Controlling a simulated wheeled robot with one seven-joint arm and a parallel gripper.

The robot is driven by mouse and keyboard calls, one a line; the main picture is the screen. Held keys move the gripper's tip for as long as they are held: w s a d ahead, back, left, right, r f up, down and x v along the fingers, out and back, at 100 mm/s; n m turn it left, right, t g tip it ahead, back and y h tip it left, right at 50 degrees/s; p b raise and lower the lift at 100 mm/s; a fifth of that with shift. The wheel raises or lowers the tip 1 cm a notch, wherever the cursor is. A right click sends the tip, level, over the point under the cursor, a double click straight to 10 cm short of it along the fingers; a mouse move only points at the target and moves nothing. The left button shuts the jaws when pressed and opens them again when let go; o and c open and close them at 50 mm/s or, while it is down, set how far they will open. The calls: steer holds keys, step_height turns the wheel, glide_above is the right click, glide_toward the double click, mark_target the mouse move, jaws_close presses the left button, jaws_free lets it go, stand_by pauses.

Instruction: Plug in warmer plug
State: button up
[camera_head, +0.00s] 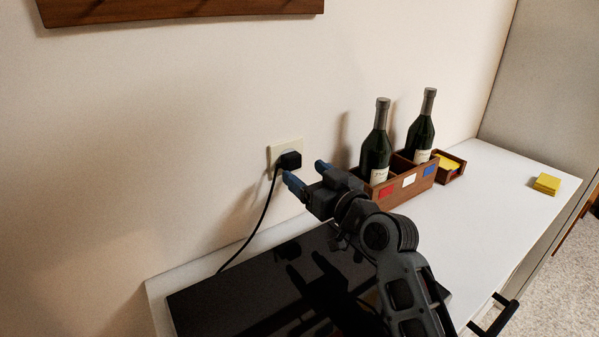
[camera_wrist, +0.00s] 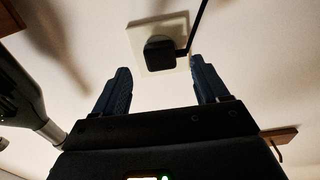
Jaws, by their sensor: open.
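The black warmer plug (camera_head: 290,160) sits at the cream wall outlet (camera_head: 273,153), its body against the plate. Its black cord (camera_head: 262,218) hangs down and left to the counter. In the wrist view the plug (camera_wrist: 160,53) covers the middle of the outlet plate (camera_wrist: 138,41). My gripper (camera_head: 306,172) is open, with its blue fingertips just in front of the plug. In the wrist view my gripper (camera_wrist: 162,88) has its two fingers wide apart, and the plug shows beyond the gap between them. Nothing is between the fingers. The plug's prongs are hidden.
A black flat-topped warmer (camera_head: 225,295) lies on the white counter (camera_head: 480,205) below my arm. A wooden caddy (camera_head: 408,184) with two dark bottles (camera_head: 376,145) stands right of my gripper. Yellow notes (camera_head: 546,183) lie farther right. A wooden shelf (camera_head: 180,10) hangs above.

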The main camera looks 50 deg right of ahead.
steer(key=v, duration=0.3)
steer(key=shift+s+a+b, duration=0.1)
steer(key=shift+s+b, duration=0.2)
stand_by(0.4)
